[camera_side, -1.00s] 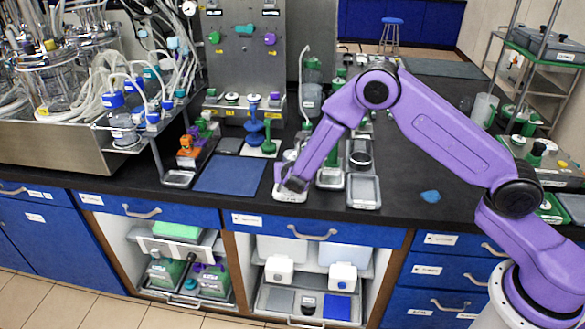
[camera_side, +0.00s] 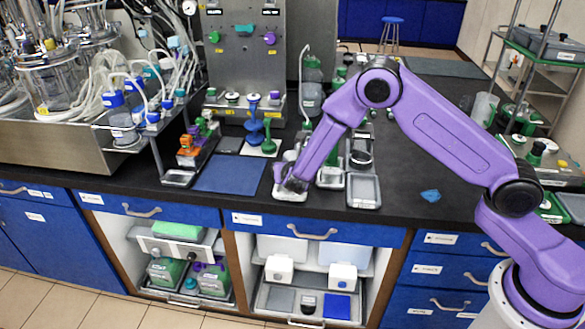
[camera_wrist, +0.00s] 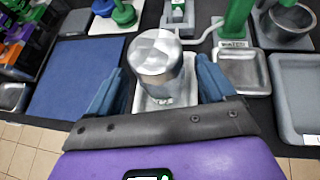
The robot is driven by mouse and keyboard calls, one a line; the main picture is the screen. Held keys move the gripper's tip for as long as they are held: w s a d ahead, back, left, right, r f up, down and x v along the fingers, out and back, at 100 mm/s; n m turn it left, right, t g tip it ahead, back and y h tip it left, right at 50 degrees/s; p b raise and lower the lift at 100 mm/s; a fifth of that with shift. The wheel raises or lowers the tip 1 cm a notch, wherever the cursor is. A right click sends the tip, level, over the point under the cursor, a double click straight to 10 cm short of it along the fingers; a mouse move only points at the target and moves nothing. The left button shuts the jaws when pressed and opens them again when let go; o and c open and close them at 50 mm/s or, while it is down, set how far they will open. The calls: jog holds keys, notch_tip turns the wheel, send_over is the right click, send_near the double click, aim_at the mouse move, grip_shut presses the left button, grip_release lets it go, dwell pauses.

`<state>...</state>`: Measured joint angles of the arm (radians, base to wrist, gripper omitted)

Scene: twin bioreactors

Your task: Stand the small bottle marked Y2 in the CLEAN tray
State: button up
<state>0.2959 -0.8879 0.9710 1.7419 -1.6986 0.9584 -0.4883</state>
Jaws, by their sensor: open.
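My gripper (camera_wrist: 160,78) is open, with one blue finger on each side of a small bottle with a shiny metal cap (camera_wrist: 156,50). The bottle appears upright, and gaps show between it and the fingers. Green lettering low on its front is partly hidden and I cannot read it as Y2. It stands over a small pale tray (camera_side: 290,196), which is mostly hidden by my gripper in the side view. I cannot pick out a CLEAN label on any tray.
A blue mat (camera_wrist: 75,75) lies left of the bottle. To the right are a metal tray with a green label (camera_wrist: 240,72) and a larger grey tray (camera_wrist: 298,90). A metal cup (camera_wrist: 288,25) stands behind them. Blue and green stoppers (camera_wrist: 112,12) stand at the back left.

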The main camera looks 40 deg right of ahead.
jog(key=v, duration=1.1)
jog(key=s+d+r+m+g+y, duration=0.2)
jog(key=s+m, duration=0.3)
jog(key=s, duration=0.6)
jog(key=s+d+r+m+g+y, duration=0.2)
jog(key=s+m, duration=0.4)
jog(key=s, duration=0.6)
jog(key=s+d+r+m+g+y, duration=0.3)
jog(key=s+d+r+m+g, duration=0.1)
jog(key=s, duration=0.8)
jog(key=shift+s+d+r+m+g, duration=0.25)
jog(key=shift+m+g, duration=0.55)
jog(key=shift+g, duration=0.2)
jog(key=shift+w, duration=0.1)
